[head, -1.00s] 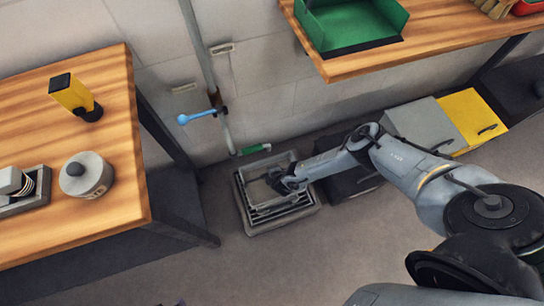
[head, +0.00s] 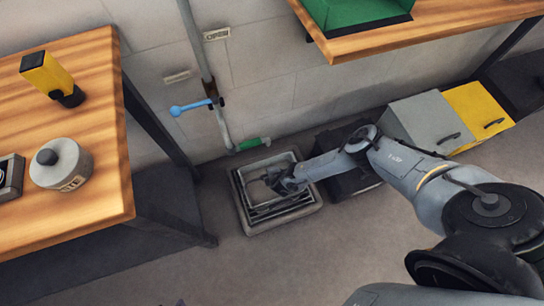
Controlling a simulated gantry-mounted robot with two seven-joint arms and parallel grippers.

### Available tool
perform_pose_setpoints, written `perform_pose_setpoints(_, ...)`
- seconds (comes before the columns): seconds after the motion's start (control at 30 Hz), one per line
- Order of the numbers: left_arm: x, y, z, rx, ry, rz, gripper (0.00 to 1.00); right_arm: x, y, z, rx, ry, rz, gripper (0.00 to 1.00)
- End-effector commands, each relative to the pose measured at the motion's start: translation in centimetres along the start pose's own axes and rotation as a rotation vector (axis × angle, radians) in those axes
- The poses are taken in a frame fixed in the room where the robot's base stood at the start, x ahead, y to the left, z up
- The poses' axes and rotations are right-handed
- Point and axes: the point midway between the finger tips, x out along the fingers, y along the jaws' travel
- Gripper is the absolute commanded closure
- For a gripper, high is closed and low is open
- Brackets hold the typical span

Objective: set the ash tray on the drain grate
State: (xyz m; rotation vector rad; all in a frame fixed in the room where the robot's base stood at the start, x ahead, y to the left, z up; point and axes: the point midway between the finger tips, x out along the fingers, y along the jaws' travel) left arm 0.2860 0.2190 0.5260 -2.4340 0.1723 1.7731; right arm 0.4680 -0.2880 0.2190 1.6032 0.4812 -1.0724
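The drain grate (head: 290,216) is set in the floor near the wall, with a pale square surround. A grey, open, rectangular ash tray (head: 241,192) appears to sit on it, inside the surround. Its rim looks roughly in line with the grate's edges. My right gripper (head: 272,181) reaches in from the right, low over the tray. Its dark fingers are small and partly hidden by the wrist, so I cannot tell whether they grip the tray or whether the tray rests fully flat. My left gripper is not in view.
A wooden bench (head: 100,130) on the left carries a yellow lamp-like object (head: 46,72) and a lidded grey pot (head: 60,163). A wall pipe with a blue lever (head: 190,107) and a green handle (head: 253,143) stands behind the grate. Grey (head: 420,125) and yellow (head: 478,112) boxes stand at right.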

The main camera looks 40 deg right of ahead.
Motion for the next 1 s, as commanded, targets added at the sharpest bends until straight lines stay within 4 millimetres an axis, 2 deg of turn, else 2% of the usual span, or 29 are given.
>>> perform_pose_setpoints(0.87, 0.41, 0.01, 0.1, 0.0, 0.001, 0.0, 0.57, 0.45, -0.15, -0.08, 0.003, 0.001, 0.002, 1.0)
perform_pose_setpoints(0.9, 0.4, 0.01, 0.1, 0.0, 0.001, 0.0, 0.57, 0.45, -0.14, -0.08, 0.003, 0.001, 0.002, 0.65)
perform_pose_setpoints(1.0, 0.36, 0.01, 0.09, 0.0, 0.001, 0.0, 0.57, 0.41, -0.12, -0.07, 0.002, 0.001, 0.002, 0.49)
